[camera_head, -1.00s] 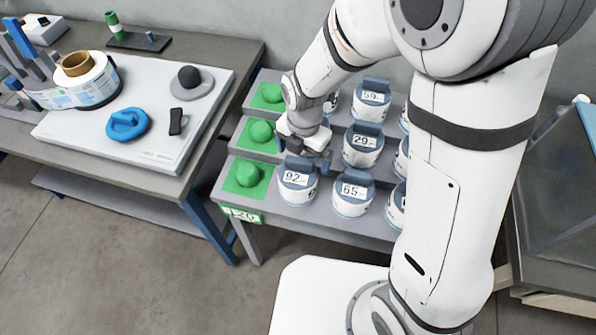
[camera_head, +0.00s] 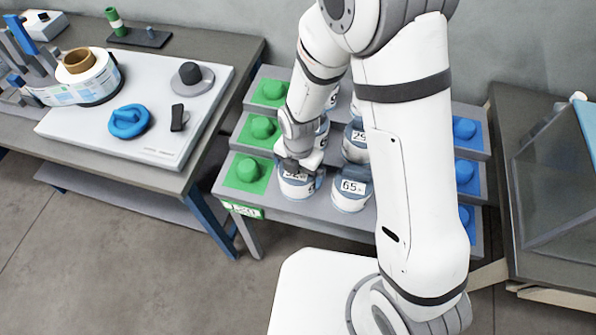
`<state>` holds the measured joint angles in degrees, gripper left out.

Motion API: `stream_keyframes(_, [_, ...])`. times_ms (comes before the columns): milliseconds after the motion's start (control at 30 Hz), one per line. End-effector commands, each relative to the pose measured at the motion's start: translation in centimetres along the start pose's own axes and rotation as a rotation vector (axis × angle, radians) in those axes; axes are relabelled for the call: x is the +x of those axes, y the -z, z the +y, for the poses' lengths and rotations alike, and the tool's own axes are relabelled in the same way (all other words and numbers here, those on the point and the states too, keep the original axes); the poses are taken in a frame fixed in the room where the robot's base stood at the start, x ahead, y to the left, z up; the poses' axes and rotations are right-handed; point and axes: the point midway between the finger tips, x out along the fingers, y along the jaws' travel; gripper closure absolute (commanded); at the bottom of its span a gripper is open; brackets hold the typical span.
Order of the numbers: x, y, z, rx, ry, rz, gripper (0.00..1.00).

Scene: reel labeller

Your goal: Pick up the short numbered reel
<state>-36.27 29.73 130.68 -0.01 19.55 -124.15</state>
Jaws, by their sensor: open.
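Numbered white reels with blue-grey tops stand on a stepped grey rack. On its front step, the reel marked 92 (camera_head: 297,187) is at left and the reel marked 65 (camera_head: 351,190) is to its right. The reel marked 29 (camera_head: 356,143) is on the middle step, partly behind my arm. My gripper (camera_head: 298,168) is open, pointing down right at the top of the 92 reel and covering part of its label. I cannot tell whether the jaws are around its top or just above it. Other reels are hidden by my arm, and which is shorter is unclear.
A workbench (camera_head: 190,62) with a labelling machine (camera_head: 75,80) stands at left. Another table (camera_head: 505,135) with a clear-sided box stands at right.

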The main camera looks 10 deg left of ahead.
Motion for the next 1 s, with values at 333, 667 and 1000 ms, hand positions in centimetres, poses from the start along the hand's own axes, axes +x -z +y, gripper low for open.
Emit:
stream_keyframes(333, [0.0,0.1,0.0,-0.002,0.000,0.000,0.21])
stream_keyframes(667, [-0.1,0.0,0.0,-0.001,0.000,0.000,0.35])
stream_keyframes(1000, [-1.7,0.0,0.1,-0.001,-0.003,-0.002,0.35])
